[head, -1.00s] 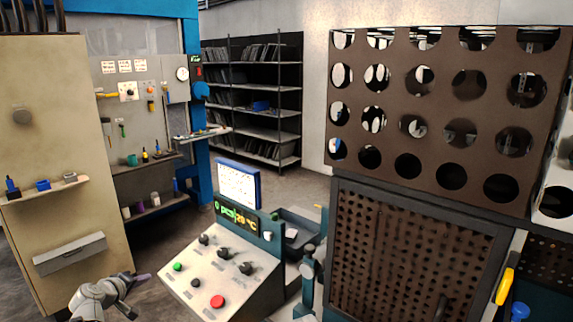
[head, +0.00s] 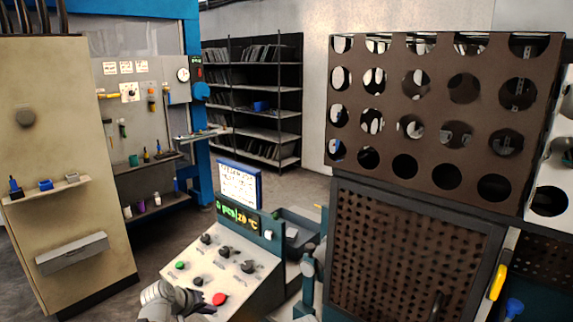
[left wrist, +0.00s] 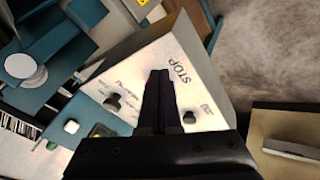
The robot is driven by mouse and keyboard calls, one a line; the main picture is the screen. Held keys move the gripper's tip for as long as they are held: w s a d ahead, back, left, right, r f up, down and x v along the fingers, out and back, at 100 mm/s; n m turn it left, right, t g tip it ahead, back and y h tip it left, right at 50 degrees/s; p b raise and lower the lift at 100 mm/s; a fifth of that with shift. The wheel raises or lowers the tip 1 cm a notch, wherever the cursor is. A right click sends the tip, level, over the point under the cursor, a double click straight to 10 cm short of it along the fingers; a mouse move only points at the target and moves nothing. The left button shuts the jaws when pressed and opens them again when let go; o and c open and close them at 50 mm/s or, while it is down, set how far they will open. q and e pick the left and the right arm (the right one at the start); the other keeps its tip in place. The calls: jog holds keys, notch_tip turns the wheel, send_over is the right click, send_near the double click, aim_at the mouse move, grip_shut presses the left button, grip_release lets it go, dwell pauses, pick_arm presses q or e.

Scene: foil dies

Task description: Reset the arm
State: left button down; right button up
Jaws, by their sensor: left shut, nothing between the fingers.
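My left gripper (head: 203,303) shows at the bottom of the head view, in front of the lower part of the sloped control panel (head: 242,287). It is shut and holds nothing. Its tip is close to the left of the round red button (head: 219,299); I cannot tell whether they touch. In the left wrist view the shut fingers (left wrist: 159,75) point at the pale panel (left wrist: 205,85), beside the printed word STOP. My right gripper is in neither view.
The panel carries several black knobs (head: 248,267) and a green button (head: 179,265), under a green-lettered display (head: 238,217). A brown rack with round holes (head: 432,88) stands at the right. A beige cabinet (head: 75,135) stands at the left. Open floor lies behind the panel.

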pick_arm(q)
jog(key=s+d+f+m+g+y, duration=0.1)
jog(key=s+d+m+g+y, duration=0.1)
jog(key=s+d, duration=0.6)
jog(key=s+d+f+m+g+y+p, duration=0.1)
jog(key=s+d+m+g, duration=0.4)
jog(key=s, duration=0.8)
jog(key=d+f+m+y, duration=0.1)
jog(key=d+y, duration=0.1)
jog(key=d, duration=0.1)
jog(key=shift+d+f, duration=0.2)
jog(key=shift+f, duration=0.05)
